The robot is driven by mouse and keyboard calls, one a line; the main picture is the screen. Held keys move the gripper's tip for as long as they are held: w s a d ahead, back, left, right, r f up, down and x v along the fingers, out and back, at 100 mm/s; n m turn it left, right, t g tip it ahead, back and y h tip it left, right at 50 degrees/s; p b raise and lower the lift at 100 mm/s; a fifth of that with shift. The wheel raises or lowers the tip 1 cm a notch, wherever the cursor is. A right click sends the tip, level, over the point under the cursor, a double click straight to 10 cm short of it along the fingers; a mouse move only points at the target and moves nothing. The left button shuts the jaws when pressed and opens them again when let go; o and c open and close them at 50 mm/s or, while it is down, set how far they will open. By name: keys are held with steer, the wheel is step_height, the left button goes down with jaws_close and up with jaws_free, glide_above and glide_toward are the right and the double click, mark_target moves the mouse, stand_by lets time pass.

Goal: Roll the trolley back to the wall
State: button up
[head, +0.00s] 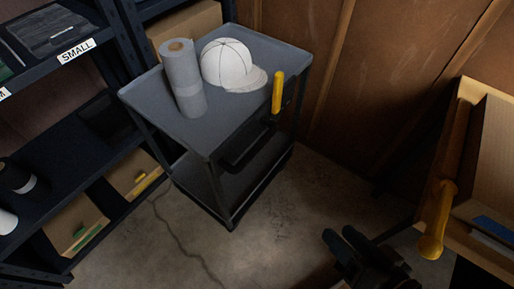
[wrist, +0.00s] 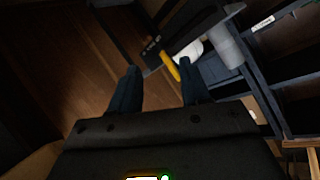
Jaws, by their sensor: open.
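The grey two-tier trolley (head: 150,98) stands in the upper middle of the head view, beside the shelving and near the wooden wall (head: 385,75). A grey roll (head: 184,85) stands upright on its top, beside a white cap (head: 226,62). A yellow upright handle (head: 278,92) is on its right side. My gripper (head: 341,235) is open and empty, low at the right, apart from the trolley. In the wrist view the yellow handle (wrist: 170,66) shows beyond the open fingers (wrist: 158,72), between them in the picture. The trolley's far wheels are hidden.
Dark shelving (head: 70,148) with bins stands at the left, with a "SMALL" label (head: 76,51). A wooden bench (head: 437,165) with a yellow-handled tool (head: 436,215) stands at the right.

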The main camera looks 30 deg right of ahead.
steer(key=w+f+m+y+b, duration=0.1)
steer(key=w+f+m, duration=0.2)
steer(key=w+f, duration=0.35)
steer(key=m+t+y+b, duration=0.1)
steer(key=m+y+b, duration=0.1)
steer(key=m+y, duration=0.25)
glide_toward(260, 149)
steer(key=w+f, duration=0.2)
steer(key=w, duration=0.1)
steer(key=shift+w+a+r+y, duration=0.25)
steer(key=shift+w+a+y, duration=0.2)
steer(key=shift+a+y, duration=0.1)
steer(key=x, duration=0.6)
steer(key=shift+w+a+p, duration=0.15)
steer(key=shift+w+p, duration=0.15)
steer(key=shift+w, duration=0.05)
jaws_close()
